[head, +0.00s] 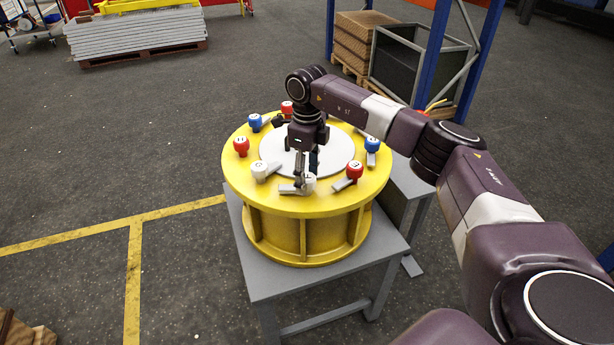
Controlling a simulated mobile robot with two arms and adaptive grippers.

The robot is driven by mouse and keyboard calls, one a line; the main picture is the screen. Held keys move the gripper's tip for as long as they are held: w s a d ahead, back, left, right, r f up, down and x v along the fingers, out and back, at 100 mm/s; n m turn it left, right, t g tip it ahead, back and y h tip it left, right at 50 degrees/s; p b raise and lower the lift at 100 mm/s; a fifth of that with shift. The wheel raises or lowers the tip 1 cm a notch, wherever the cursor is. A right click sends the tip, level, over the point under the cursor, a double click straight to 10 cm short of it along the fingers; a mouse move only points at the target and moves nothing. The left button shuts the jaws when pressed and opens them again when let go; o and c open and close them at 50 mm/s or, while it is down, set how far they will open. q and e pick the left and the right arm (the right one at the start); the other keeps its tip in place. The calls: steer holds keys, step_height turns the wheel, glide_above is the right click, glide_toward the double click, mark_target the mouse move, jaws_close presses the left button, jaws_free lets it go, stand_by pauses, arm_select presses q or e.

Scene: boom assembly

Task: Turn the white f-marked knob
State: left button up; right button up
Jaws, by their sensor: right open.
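The white knob with a dark mark that looks like an F (310,183) sits at the front rim of a round yellow drum (285,205), with a pale lever at its left side. My right gripper (306,176) points down at this knob from above, its fingers open and partly in front of it. Whether a finger touches the knob I cannot tell. My left gripper is out of view.
Another white knob (259,171), red knobs (241,146) (355,169) and blue knobs (255,122) (372,144) ring the drum around a grey disc (270,154). The drum stands on a grey table (262,281). A blue rack (484,55) stands behind at right.

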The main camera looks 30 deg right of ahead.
mark_target(307, 177)
step_height(307, 177, up, 12)
stand_by(0.4)
steer(key=shift+a+f, duration=0.1)
steer(key=shift+f, duration=0.05)
